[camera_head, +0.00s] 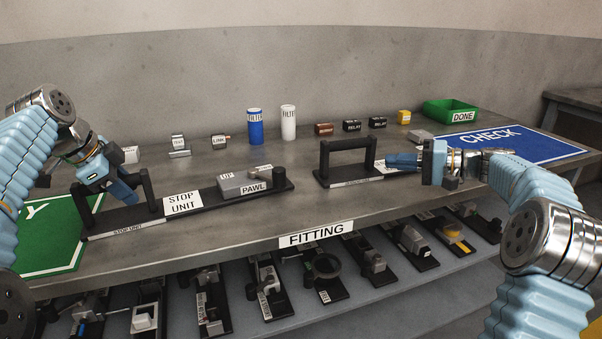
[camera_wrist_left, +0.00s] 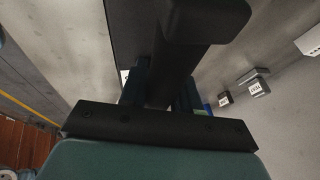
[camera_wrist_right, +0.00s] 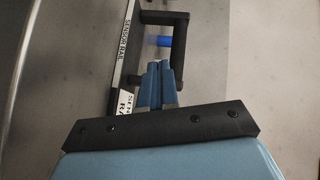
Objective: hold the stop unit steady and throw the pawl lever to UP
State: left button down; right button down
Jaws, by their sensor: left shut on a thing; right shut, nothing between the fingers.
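The stop unit (camera_head: 222,204) is a long black base on the bench, with a white STOP UNIT label and a black handle at its left end. A grey pawl block (camera_head: 236,187) marked UP and PAWL sits at its right part; the lever's exact position is too small to tell. My left gripper (camera_head: 128,192) is shut on the handle's bar; in the left wrist view the dark handle (camera_wrist_left: 195,28) fills the space at the fingers (camera_wrist_left: 160,92). My right gripper (camera_head: 392,160) is shut and empty, right of the pawl block; its fingertips (camera_wrist_right: 158,68) also show in the right wrist view.
A second black-handled unit, the sensor rail (camera_head: 350,183), lies beside my right gripper. Filters (camera_head: 255,127) and small blocks stand behind. A green DONE bin (camera_head: 450,111) and blue CHECK mat (camera_head: 545,150) are right; a green mat (camera_head: 45,235) is left. Shelf units sit below.

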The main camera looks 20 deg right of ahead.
pick_arm(q)
jog(key=shift+f, duration=0.3)
pick_arm(e)
jog(key=a+g+y, duration=0.1)
jog(key=a, duration=0.2)
jog(key=w+a+n+g+y, duration=0.1)
jog(key=a+y, duration=0.1)
jog(key=a, duration=0.1)
jog(key=a+f+g+y, duration=0.1)
jog(key=a+g+y, duration=0.1)
jog(key=a, duration=0.1)
jog(key=shift+w+a+n, duration=0.25)
jog(key=shift+w+n, duration=0.05)
pick_arm(q)
jog(key=shift+w, duration=0.1)
pick_arm(e)
jog(key=x, duration=1)
jog(key=shift+w+a+f, duration=0.1)
jog(key=shift+a, duration=0.05)
jog(key=shift+s+a, duration=0.25)
jog(key=shift+a, duration=0.3)
jog(key=shift+s+a, duration=0.3)
jog(key=shift+a, duration=0.2)
jog(key=shift+s+a, duration=0.2)
jog(key=shift+a, duration=0.45)
jog(key=shift+s, duration=0.15)
